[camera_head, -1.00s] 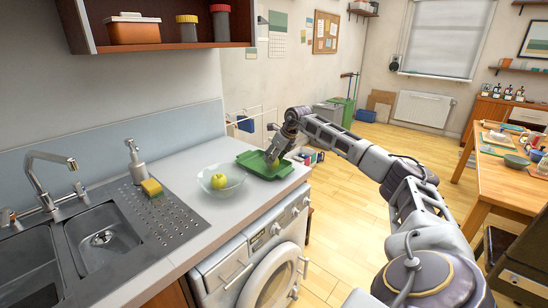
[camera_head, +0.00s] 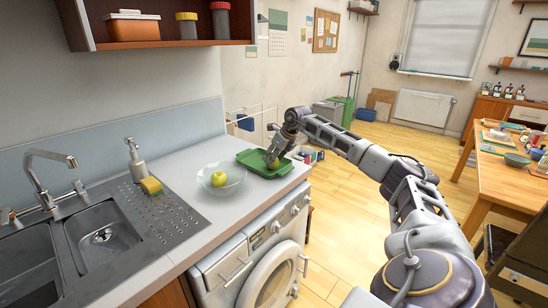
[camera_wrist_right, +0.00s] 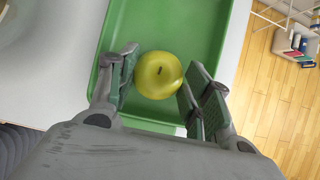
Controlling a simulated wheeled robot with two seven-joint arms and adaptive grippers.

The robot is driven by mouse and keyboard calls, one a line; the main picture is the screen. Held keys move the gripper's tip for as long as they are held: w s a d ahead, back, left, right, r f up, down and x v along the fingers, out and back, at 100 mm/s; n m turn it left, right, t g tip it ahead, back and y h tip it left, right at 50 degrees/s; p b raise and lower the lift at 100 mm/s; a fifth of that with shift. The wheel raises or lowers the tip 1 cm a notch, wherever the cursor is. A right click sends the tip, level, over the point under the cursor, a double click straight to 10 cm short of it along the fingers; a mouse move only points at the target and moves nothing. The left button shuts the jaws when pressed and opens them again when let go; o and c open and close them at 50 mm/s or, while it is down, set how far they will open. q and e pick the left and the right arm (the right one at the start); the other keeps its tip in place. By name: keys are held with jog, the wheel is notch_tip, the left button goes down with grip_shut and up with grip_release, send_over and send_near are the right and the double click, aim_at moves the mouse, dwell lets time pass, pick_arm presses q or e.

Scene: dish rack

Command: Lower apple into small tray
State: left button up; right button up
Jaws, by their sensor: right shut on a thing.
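A yellow-green apple (camera_wrist_right: 158,75) sits between the two fingers of my right gripper (camera_wrist_right: 155,85) in the wrist view. In the head view the right gripper (camera_head: 273,160) is over the green tray (camera_head: 250,156), with the apple (camera_head: 276,165) partly hidden at its fingertips. The gripper is shut on the apple, low inside the tray's outline. The tray (camera_wrist_right: 200,25) lies on the counter; whether the apple touches its floor I cannot tell. My left gripper is not in view.
A clear glass bowl (camera_head: 232,186) with another yellow-green apple (camera_head: 218,179) stands left of the tray. The counter (camera_head: 190,155) ends just right of the tray. A sink (camera_head: 105,235), soap dispenser (camera_head: 137,163) and sponge (camera_head: 151,186) are at the left.

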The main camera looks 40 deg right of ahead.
jog(key=o, duration=1.1)
jog(key=shift+r, duration=0.15)
jog(key=v, duration=1.1)
jog(key=shift+s+r, duration=0.2)
jog(key=shift+r, duration=0.1)
jog(key=shift+r, duration=0.15)
notch_tip(320, 180, up, 9)
jog(key=p, duration=0.9)
jog(key=shift+r+p, duration=0.4)
jog(key=shift+p, duration=0.15)
